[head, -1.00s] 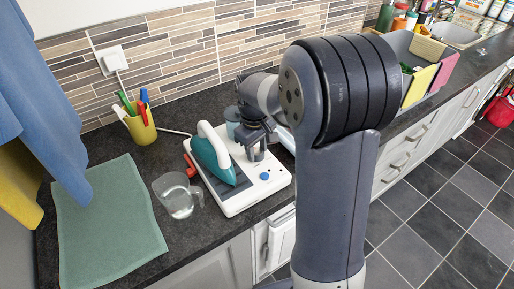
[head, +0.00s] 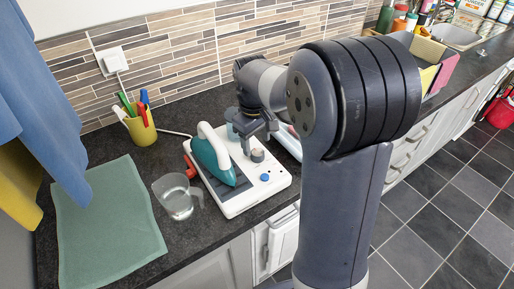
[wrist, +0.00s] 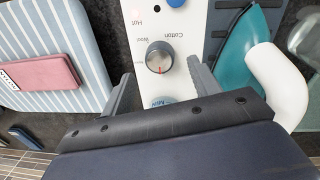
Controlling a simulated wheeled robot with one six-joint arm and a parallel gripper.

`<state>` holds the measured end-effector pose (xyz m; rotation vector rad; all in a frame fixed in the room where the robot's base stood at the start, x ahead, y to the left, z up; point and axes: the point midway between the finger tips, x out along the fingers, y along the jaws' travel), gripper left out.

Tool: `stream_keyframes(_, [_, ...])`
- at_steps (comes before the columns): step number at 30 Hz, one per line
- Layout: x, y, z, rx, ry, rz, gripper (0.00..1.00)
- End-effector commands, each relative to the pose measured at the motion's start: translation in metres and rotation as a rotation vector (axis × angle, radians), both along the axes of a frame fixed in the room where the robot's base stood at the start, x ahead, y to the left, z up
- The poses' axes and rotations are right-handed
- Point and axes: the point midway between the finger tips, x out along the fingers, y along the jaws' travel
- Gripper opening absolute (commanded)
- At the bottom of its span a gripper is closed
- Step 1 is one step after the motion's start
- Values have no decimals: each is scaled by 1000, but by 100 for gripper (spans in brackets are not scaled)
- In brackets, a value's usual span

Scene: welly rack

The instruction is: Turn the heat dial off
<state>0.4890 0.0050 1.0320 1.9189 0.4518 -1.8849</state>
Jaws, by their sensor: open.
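The heat dial (wrist: 159,57) is a round grey knob on the white ironing station (wrist: 208,45). In the wrist view its red mark is at its lower edge, on the side of a partly hidden bluish "MIN" label (wrist: 162,101). Upside-down "Wool", "Cotton" and "Hot" markings lie above the dial. My gripper (wrist: 161,85) is open, its fingers apart on either side of the dial's lower side and not touching it.
A glass jug (head: 176,196), green cloth (head: 106,221) and yellow pen cup (head: 141,127) stand further left. A striped board (wrist: 45,50) lies beside the station.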

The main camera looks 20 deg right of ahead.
Motion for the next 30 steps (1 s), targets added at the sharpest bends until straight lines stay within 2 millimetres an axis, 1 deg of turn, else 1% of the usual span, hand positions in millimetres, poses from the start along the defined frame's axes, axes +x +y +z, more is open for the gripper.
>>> stream_keyframes(1, [0,1,12,1,-5,0,58])
stream_keyframes(6, [-1,3,44,0,-4,1,58])
stream_keyframes(9, [-1,3,58,1,-3,1,58])
stream_keyframes(12, [-2,4,65,0,-2,1,58])
stream_keyframes(16, [-2,4,69,0,0,1,58])
stream_keyframes(24, [-2,4,68,-1,1,0,58])
stream_keyframes(26, [-2,4,66,-1,1,0,58])
stream_keyframes(30, [-2,3,52,0,4,0,58])
